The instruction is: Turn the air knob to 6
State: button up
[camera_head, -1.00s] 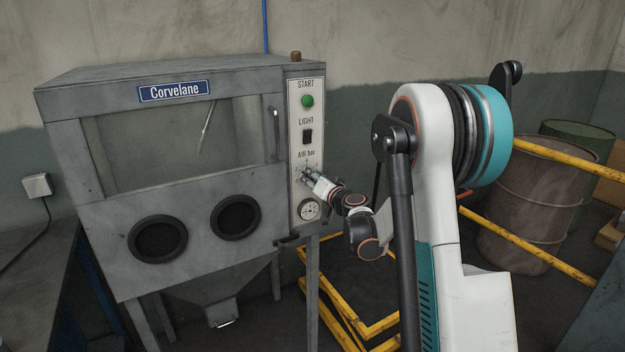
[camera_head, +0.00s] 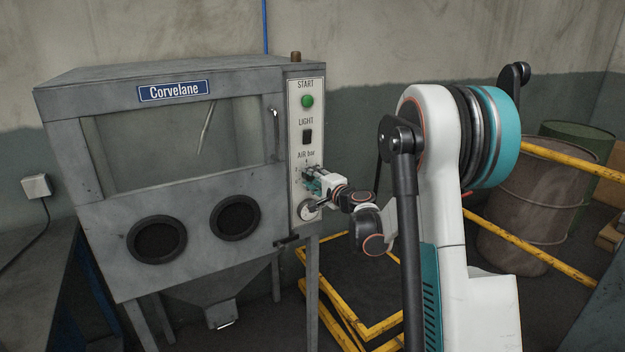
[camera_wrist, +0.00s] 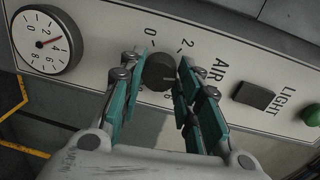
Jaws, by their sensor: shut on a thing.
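The air knob (camera_wrist: 160,70) is a dark round knob on the pale control panel, under the AIR bar label. My gripper (camera_wrist: 161,80) is shut on it, with teal finger pads on both sides. The 0 and 2 marks of its scale show beside it; the fingers hide most other marks, and I cannot tell the knob's exact setting. In the head view my gripper (camera_head: 312,181) is at the panel and covers the knob.
The grey Corvelane cabinet (camera_head: 180,240) carries the panel. The green START button (camera_head: 307,101) and the dark LIGHT switch (camera_head: 307,137) are above the knob. A door handle (camera_head: 276,135) is left of the panel. Yellow rails (camera_head: 545,255) and a brown barrel (camera_head: 520,210) stand at right.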

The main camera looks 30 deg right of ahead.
jog(key=m, duration=0.7)
jog(key=shift+d+y+b, duration=0.1)
jog(key=shift+y+b, duration=0.2)
jog(key=shift+y, duration=0.1)
jog(key=m, duration=0.3)
jog(key=shift+t, duration=0.3)
jog(key=shift+m+b, duration=0.35)
jog(key=shift+m, duration=1.45)
jog(key=shift+f, duration=0.1)
jog(key=o, duration=1.1)
jog(key=shift+c, duration=0.2)
jog(key=shift+s+d, duration=0.1)
